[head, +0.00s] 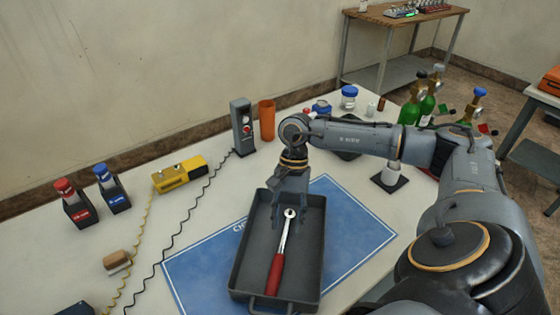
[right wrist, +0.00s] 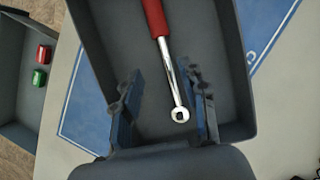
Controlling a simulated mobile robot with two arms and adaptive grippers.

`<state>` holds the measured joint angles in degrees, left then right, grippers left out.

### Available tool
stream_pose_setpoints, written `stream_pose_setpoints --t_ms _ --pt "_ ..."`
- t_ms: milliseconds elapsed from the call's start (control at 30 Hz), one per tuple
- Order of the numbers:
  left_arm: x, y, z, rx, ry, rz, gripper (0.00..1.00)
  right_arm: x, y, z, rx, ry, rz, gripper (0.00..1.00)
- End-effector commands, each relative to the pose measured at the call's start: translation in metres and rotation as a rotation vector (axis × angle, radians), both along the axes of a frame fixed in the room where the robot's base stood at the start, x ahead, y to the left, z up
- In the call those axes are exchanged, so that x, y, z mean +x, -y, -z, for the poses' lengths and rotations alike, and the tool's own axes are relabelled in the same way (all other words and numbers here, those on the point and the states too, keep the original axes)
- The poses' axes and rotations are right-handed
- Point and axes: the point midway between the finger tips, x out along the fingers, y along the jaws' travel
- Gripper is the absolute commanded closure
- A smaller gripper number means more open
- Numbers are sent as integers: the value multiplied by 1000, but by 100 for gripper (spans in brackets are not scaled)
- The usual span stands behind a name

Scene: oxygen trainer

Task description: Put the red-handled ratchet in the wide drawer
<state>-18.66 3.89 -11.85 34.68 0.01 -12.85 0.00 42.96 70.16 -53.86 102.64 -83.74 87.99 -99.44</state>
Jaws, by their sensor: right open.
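The red-handled ratchet (head: 277,269) lies in a dark grey tray (head: 240,262) on the table. Its red handle points to the near end and its chrome head to the far end. My right gripper (head: 290,212) is open, pointing down into the far end of the tray. In the right wrist view, the fingers (right wrist: 166,92) stand on either side of the ratchet's chrome shaft (right wrist: 171,75), apart from it. The red handle is partly cut off at the top there. My left gripper is not in view. I cannot identify the wide drawer in these views.
The tray rests on a blue mat (head: 358,232). In the right wrist view, a dark open container (right wrist: 22,95) holds a red and a green piece. Bottle holders (head: 77,206), a yellow device (head: 180,175) with cords and an orange cup (head: 267,119) stand on the table.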

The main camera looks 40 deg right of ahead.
Motion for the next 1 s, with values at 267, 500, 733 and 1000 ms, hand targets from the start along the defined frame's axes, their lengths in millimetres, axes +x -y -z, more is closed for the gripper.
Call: stream_pose_setpoints --t_ms 267,500,733,1000 --pt "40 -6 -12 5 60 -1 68 -5 -10 19 2 -1 -2 58" --pt "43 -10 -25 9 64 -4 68 -10 -23 51 1 -2 0 58" --pt "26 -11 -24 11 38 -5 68 -11 -25 60 -2 1 0 58" --pt "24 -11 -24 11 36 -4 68 -11 -25 59 0 1 0 92"
